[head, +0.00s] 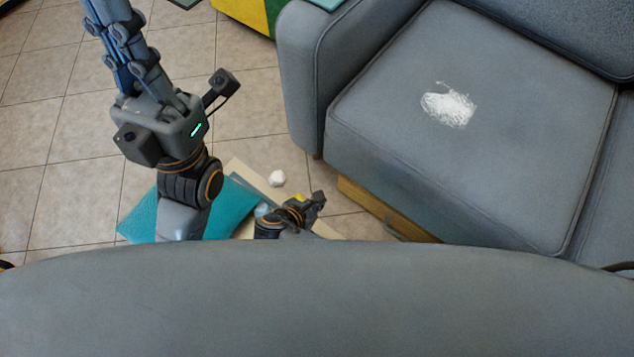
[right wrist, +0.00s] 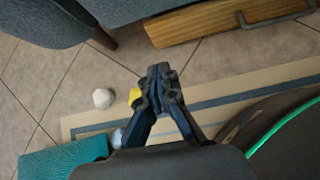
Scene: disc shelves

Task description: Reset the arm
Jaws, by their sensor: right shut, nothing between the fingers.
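My left gripper (head: 112,25) hangs over the tiled floor at the upper left of the head view. Its fingers point up the picture and the tips are at or beyond the edge, so their gap cannot be judged. My right gripper (head: 318,198) is low, left of the sofa, partly hidden in the head view. In the right wrist view the right gripper (right wrist: 162,72) has its fingers together with nothing between them. A small yellow object (right wrist: 134,96) shows just left of these fingers, and a white lump (right wrist: 103,98) lies farther left on the floor.
A grey sofa (head: 400,150) with a white patch (head: 449,106) on its seat fills the right. A wooden drawer front (right wrist: 220,22) sits below it. A teal mat (head: 140,222) and a striped rug (right wrist: 250,92) lie on the floor. Open tiles are at left.

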